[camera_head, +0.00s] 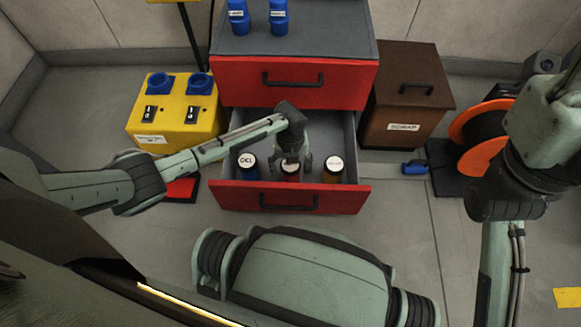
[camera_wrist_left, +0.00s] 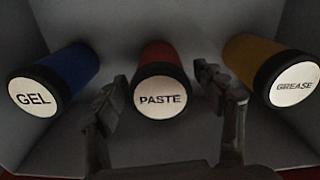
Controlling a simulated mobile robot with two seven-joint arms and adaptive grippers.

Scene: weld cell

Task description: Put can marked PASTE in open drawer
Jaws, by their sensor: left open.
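The can marked PASTE (camera_wrist_left: 160,95), red with a black rim and white lid, stands inside the open drawer (camera_head: 230,196). In the head view the PASTE can (camera_head: 290,168) is between two other cans and partly hidden by my left gripper (camera_head: 291,165). In the left wrist view my left gripper (camera_wrist_left: 172,105) is open, with one finger on each side of the PASTE can and gaps showing to it. My right arm shows at the right of the head view, but its gripper is not in view.
The blue GEL can (camera_head: 248,166) stands left in the drawer and the yellow GREASE can (camera_head: 332,168) right. A closed red drawer (camera_head: 330,82) is above. A brown SCRAP box (camera_head: 400,105), yellow switch box (camera_head: 170,110) and orange reel (camera_head: 480,135) stand around the cabinet.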

